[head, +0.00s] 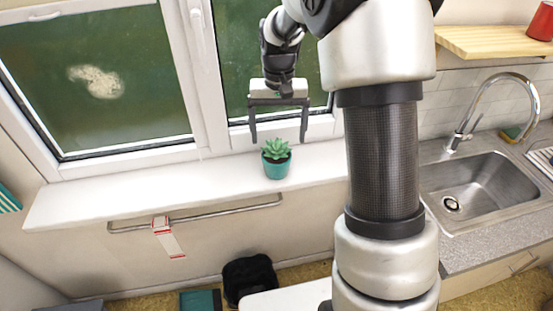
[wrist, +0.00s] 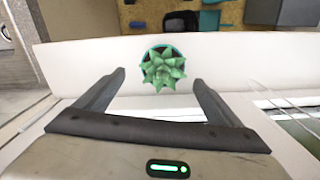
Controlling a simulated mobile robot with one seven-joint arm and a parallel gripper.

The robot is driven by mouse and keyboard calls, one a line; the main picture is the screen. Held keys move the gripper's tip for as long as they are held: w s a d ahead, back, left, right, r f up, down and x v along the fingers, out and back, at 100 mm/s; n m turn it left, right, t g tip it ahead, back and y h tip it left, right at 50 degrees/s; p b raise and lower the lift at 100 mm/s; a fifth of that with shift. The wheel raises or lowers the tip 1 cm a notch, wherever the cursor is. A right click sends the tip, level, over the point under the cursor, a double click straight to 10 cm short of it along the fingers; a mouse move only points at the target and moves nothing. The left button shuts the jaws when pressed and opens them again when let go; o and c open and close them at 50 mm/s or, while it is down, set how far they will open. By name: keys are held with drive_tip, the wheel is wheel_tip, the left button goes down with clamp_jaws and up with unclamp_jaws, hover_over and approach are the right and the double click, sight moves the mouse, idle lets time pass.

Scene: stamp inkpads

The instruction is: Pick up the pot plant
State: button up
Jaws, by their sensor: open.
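The pot plant is a green succulent in a teal pot (head: 276,164). It stands upright on the white windowsill (head: 120,194). My gripper (head: 279,138) is open and empty in the head view, with its two fingers pointing down above the plant. In the wrist view the plant (wrist: 163,69) is seen from above, slightly beyond the line between the fingertips of my gripper (wrist: 158,78). The fingers do not appear to touch it. The leaves hide most of the pot in the wrist view.
The window frame (head: 205,75) rises behind the sill. A metal rail (head: 200,215) with a red and white tag (head: 167,238) runs below the sill's front edge. A sink (head: 475,190) with a tap is at the right. The sill left of the plant is clear.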

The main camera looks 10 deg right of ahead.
sight(276, 145)
drive_tip(key=f, duration=0.5)
drive_tip(key=shift+s+a+f, duration=0.1)
drive_tip(key=shift+s+a, duration=0.2)
drive_tip(key=c, duration=1.5)
